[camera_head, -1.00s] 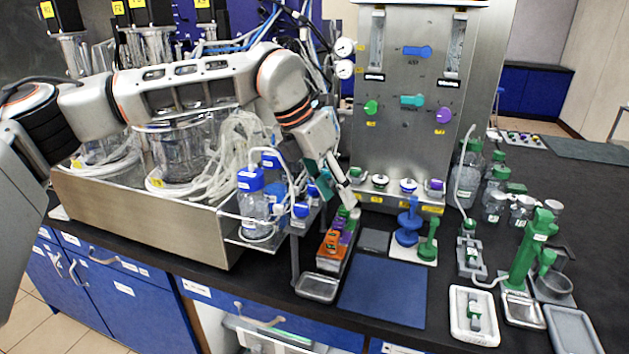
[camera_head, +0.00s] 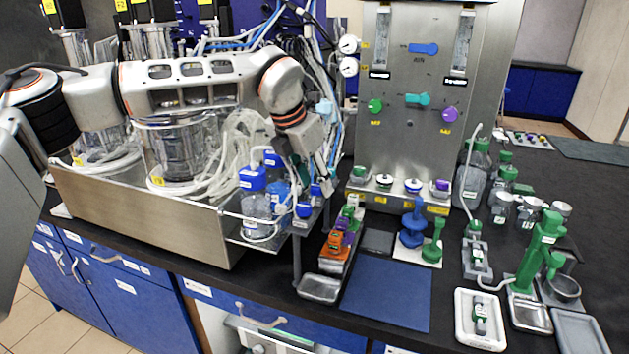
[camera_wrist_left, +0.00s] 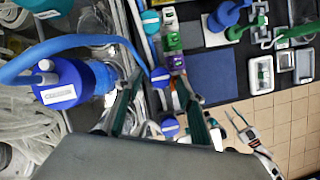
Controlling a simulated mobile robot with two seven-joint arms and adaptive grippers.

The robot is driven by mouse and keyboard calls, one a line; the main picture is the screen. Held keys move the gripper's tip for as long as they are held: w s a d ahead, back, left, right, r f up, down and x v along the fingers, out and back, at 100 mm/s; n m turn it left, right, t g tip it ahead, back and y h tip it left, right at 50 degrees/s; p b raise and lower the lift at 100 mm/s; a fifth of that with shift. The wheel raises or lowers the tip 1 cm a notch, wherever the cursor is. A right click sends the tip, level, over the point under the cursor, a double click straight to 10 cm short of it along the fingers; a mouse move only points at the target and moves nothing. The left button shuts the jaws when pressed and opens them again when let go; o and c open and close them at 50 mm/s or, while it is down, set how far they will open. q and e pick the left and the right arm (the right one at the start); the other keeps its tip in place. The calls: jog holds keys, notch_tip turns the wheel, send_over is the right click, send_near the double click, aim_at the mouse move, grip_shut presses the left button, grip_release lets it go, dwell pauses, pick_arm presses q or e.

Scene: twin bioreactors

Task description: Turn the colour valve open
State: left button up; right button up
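The steel panel (camera_head: 408,140) carries several coloured valve handles: a blue one (camera_head: 423,48) at the top, a teal one (camera_head: 417,100), a green one (camera_head: 375,106) at left and a purple one (camera_head: 449,114) at right. I cannot tell which is the colour valve. My left gripper (camera_head: 319,183) is left of the panel, apart from all handles, over the bottle rack. In the left wrist view its fingers (camera_wrist_left: 160,82) are spread and empty. My right gripper (camera_wrist_left: 236,112) shows small at the lower right of that view, fingers apart, above the floor.
Blue-capped bottles (camera_head: 253,190) and tubing crowd the space around my left gripper. A row of coloured blocks (camera_head: 341,240), a blue mat (camera_head: 387,291) and a green stand (camera_head: 537,252) are on the black bench. The panel's front is unobstructed.

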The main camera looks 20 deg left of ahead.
pick_arm(q)
grip_shut()
jog(key=shift+n, duration=0.3)
jog(key=n, duration=0.1)
jog(key=n+y, duration=0.1)
jog(key=n, duration=0.1)
jog(key=shift+d+n+t+y, duration=0.25)
jog(key=shift+n+t+y, duration=0.05)
jog(key=n+y, duration=0.1)
jog(key=n, duration=0.2)
jog(key=shift+d+n, duration=0.15)
jog(key=shift+n, duration=0.15)
jog(key=n+y, duration=0.1)
jog(key=n, duration=0.1)
jog(key=n+g+y, duration=0.1)
jog(key=n, duration=0.1)
jog(key=shift+w+d+n, duration=0.1)
jog(key=shift+d+n, duration=0.05)
jog(key=shift+n, duration=0.15)
jog(key=n+g+y+p, duration=0.1)
jog(key=n, duration=0.2)
jog(key=shift+w+d+n, duration=0.1)
jog(key=shift+n, duration=0.3)
jog(key=shift+n+g, duration=0.4)
jog(key=shift+n, duration=0.4)
jog(key=shift+p, duration=0.3)
